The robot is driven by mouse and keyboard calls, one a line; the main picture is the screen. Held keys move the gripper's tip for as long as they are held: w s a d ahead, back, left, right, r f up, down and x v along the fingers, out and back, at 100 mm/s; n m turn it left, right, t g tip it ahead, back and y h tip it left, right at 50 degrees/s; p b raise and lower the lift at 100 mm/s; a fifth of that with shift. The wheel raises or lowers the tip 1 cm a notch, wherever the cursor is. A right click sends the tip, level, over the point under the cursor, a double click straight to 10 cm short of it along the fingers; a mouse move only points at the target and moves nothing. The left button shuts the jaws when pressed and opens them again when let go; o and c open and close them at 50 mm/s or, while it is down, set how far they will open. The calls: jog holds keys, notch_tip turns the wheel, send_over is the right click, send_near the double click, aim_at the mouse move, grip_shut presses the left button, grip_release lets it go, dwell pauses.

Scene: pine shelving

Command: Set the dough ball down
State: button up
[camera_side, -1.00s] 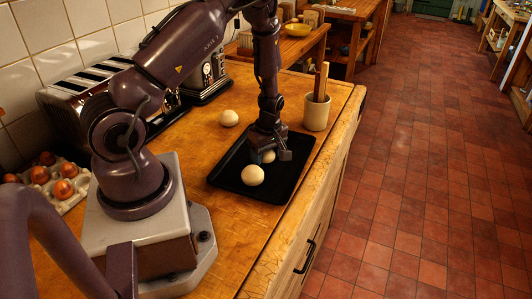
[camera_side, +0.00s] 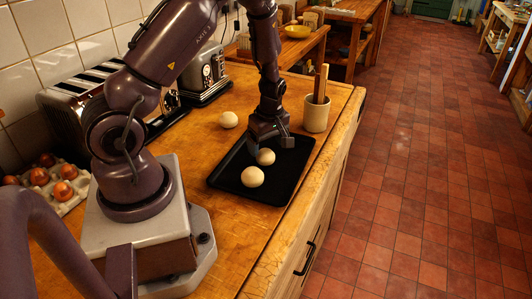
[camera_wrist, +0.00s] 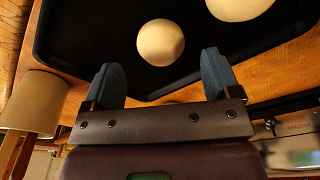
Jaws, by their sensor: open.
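A pale dough ball (camera_side: 266,157) rests on the black tray (camera_side: 283,181) just in front of my gripper (camera_side: 269,145). A second dough ball (camera_side: 252,176) sits on the same tray, nearer the camera. In the wrist view one ball (camera_wrist: 160,42) lies beyond the tips of my gripper (camera_wrist: 158,68), centred between its two blue pads and apart from them. The other ball (camera_wrist: 239,6) is cut off at the top edge of that view. The pads are wide apart with nothing between them. A third dough ball (camera_side: 228,119) lies on the wooden counter behind the tray.
A beige pot (camera_side: 315,116) with upright wooden utensils stands close to the right of my gripper; it also shows in the wrist view (camera_wrist: 37,101). An egg carton (camera_side: 66,205), a toaster (camera_side: 78,105) and a chrome machine (camera_side: 205,78) line the wall side.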

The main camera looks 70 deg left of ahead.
aim_at(269, 154)
jog(key=d+r+m+t+h, duration=0.1)
jog(key=d+r+m, duration=0.25)
jog(key=r, duration=0.45)
jog(key=d+r+m+t, duration=0.15)
jog(key=d+r, duration=0.25)
jog(key=r, duration=0.4)
jog(key=s+d+r+m+t, duration=0.3)
jog(key=s+d+r+m, duration=0.8)
jog(key=m, duration=0.5)
notch_tip(269, 154, up, 3)
jog(key=shift+d+f, duration=0.15)
jog(key=shift+d, duration=0.5)
